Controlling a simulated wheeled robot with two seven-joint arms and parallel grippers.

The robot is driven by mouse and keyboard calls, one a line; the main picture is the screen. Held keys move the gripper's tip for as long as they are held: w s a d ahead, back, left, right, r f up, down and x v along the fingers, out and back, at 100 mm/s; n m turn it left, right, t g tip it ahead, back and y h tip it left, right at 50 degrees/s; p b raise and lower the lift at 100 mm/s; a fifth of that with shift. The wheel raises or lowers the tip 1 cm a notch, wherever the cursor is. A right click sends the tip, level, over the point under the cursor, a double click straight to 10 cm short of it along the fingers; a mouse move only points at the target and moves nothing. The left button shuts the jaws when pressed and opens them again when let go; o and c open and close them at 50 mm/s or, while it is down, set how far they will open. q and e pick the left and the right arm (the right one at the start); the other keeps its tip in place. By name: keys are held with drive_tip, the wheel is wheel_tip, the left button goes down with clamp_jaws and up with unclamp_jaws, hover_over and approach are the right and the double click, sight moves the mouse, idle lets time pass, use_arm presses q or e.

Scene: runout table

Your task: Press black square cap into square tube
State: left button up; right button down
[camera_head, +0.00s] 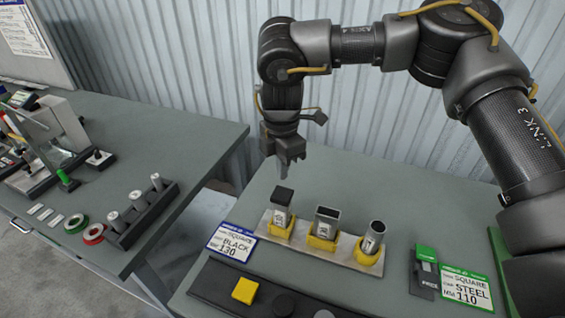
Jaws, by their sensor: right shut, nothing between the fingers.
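The black square cap (283,195) sits on top of the left square tube (279,217), which stands upright in a yellow socket. Whether the cap is fully seated or stands proud of the rim I cannot tell. My right gripper (291,167) is shut and empty. It points down and shows above and behind the capped tube in the picture, apart from it. My left gripper is not in view.
A pale holder (347,252) also carries an open rectangular tube (326,222) and a round tube (373,240). In front, a dark tray (217,284) holds a yellow cap (245,290) and dark round caps. Label cards flank the holder. A second bench (185,130) stands left, across a gap.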

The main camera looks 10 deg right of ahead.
sight(282, 194)
wheel_tip(282, 194, down, 4)
drive_tip(key=shift+w+d+r+b, duration=0.1)
drive_tip(key=shift+b, duration=1.1)
drive_tip(key=shift+f+b, duration=0.5)
drive_tip(key=shift+f, duration=0.3)
drive_tip(key=shift+f, duration=0.35)
drive_tip(key=shift+r, duration=0.15)
wheel_tip(282, 194, up, 7)
drive_tip(key=p, duration=0.4)
drive_tip(key=shift+p, duration=0.35)
